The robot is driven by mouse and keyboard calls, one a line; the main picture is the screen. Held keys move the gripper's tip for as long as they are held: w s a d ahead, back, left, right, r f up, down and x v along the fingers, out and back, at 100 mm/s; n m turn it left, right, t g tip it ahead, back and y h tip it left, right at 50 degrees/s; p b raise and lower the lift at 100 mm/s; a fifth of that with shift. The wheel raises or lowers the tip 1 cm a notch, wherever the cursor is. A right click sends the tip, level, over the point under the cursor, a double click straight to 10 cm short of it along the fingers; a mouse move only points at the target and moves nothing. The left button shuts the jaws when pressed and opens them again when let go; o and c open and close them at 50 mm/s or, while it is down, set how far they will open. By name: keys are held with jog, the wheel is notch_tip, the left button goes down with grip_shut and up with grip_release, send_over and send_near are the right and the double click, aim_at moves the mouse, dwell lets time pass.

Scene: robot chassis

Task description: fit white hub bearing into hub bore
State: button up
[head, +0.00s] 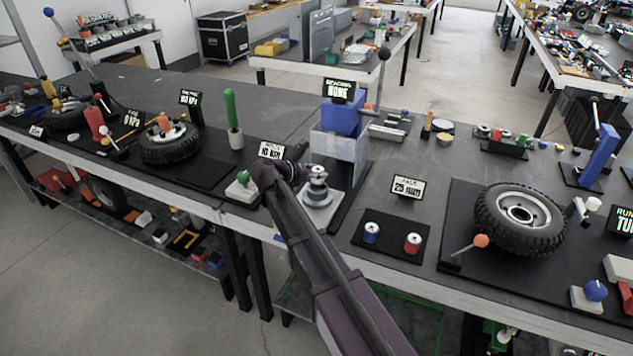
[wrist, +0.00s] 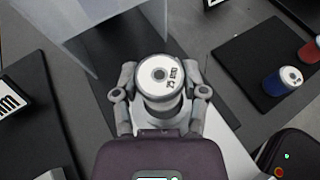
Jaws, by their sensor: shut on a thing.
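The white hub bearing (wrist: 158,76) is a short cylinder with a light, printed top and a small centre hole. In the wrist view it sits between the two fingers of my gripper (wrist: 160,94), which is shut on it. In the head view my gripper (head: 312,172) reaches in from the left, and the bearing (head: 318,171) shows at its tip. Directly below is a grey stepped hub (head: 318,196) on a light base. The bore is hidden by the bearing and gripper; I cannot tell whether the bearing touches or enters it.
A blue press block (head: 342,118) with a lever and a clear guard (head: 338,146) stand just behind. A green-knobbed block (head: 243,188) is close on the left.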

aim_at(312, 180)
jog(key=shift+f, duration=0.1)
jog(key=shift+f+b, duration=1.65)
jog(key=shift+b, duration=0.1)
jog(key=shift+f, duration=0.2)
jog(key=o, duration=1.2)
jog(key=shift+r, duration=0.2)
jog(key=shift+r, duration=0.1)
jog(key=p+v, duration=0.4)
jog(key=v, duration=0.8)
jog(key=shift+p, duration=0.3)
